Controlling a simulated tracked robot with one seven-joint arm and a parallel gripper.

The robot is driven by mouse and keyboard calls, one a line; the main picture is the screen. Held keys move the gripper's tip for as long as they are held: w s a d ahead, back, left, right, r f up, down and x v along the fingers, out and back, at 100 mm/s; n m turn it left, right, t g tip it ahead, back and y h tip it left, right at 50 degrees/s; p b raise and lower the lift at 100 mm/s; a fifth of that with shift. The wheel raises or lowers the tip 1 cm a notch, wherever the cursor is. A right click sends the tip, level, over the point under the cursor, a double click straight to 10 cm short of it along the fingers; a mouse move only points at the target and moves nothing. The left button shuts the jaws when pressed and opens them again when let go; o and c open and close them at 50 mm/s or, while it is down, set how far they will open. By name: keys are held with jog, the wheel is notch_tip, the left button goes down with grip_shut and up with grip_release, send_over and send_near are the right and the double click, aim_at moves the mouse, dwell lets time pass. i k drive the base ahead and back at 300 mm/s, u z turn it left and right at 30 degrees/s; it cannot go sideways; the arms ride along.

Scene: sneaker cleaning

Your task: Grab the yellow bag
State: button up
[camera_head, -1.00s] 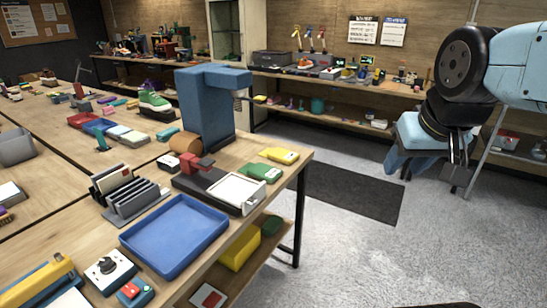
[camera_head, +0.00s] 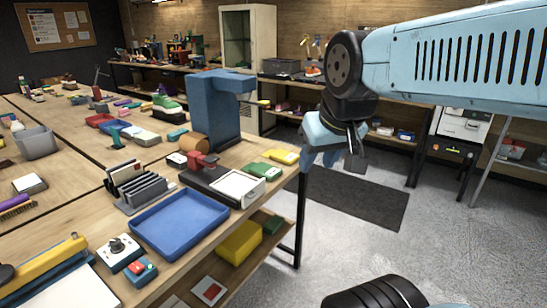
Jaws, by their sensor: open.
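A small flat yellow packet (camera_head: 285,157) lies on the near table's right end, beside a green packet (camera_head: 263,170). A larger yellow block-like item (camera_head: 240,242) lies on the shelf under the tabletop, next to a dark green item (camera_head: 272,225). I cannot tell from shape alone which yellow one is the bag. My gripper (camera_head: 354,160) hangs to the right of the table's end, above the floor mat in the picture. It is open, seen side-on, and apart from both yellow items. Nothing shows between its fingers.
A blue tray (camera_head: 178,222), a grey rack (camera_head: 140,190) and a blue machine (camera_head: 216,110) stand on the near table (camera_head: 75,220). A black table leg (camera_head: 300,220) borders the shelf's right end. Open floor with a dark mat (camera_head: 360,200) lies right of the table.

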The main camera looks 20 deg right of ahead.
aim_at(286, 157)
jog(key=u, duration=0.1)
jog(key=i, duration=1)
jog(key=z, duration=0.1)
